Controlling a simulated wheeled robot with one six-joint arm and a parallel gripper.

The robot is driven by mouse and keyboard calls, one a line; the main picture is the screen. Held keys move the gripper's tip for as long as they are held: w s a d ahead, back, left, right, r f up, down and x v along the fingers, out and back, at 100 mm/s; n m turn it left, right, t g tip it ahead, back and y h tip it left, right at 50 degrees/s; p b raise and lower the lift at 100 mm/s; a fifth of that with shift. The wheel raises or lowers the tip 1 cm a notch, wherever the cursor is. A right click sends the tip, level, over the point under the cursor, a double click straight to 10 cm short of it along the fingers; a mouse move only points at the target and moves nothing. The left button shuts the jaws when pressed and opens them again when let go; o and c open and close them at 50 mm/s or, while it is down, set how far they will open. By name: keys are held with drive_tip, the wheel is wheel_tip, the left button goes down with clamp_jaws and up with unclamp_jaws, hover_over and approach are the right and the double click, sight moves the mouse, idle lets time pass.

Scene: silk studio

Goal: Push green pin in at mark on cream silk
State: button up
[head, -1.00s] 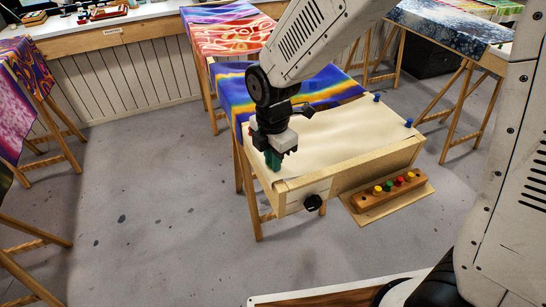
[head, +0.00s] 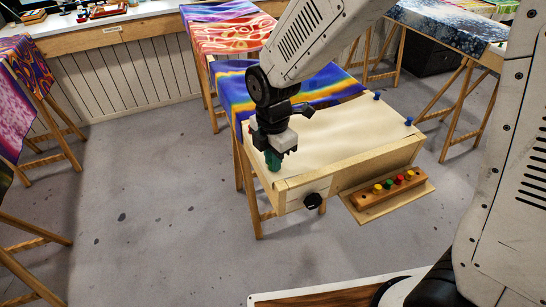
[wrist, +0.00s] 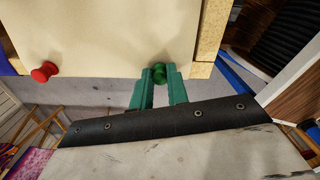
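The cream silk (head: 345,130) is stretched over a wooden frame (head: 400,156). My gripper (head: 273,162) is at the silk's near left corner, with its green fingers pointing down. In the wrist view, the fingertips (wrist: 158,76) are closed around a green pin (wrist: 158,71) at the edge of the cream silk (wrist: 110,35). I cannot tell whether the pin's point is in the silk or just above it. The mark is not visible; the gripper and pin may cover it.
Two blue pins (head: 376,97) (head: 409,122) stand at the frame's right side. A red pin (wrist: 44,72) is at another corner in the wrist view. A wooden block (head: 392,188) with several coloured pins sits in front of the frame. A black knob (head: 313,201) is on the frame's near side.

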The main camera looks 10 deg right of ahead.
drive_tip(key=o, duration=0.4)
drive_tip(key=shift+o, duration=0.2)
wheel_tip(320, 180, up, 8)
drive_tip(key=shift+f, duration=0.1)
idle(0.3)
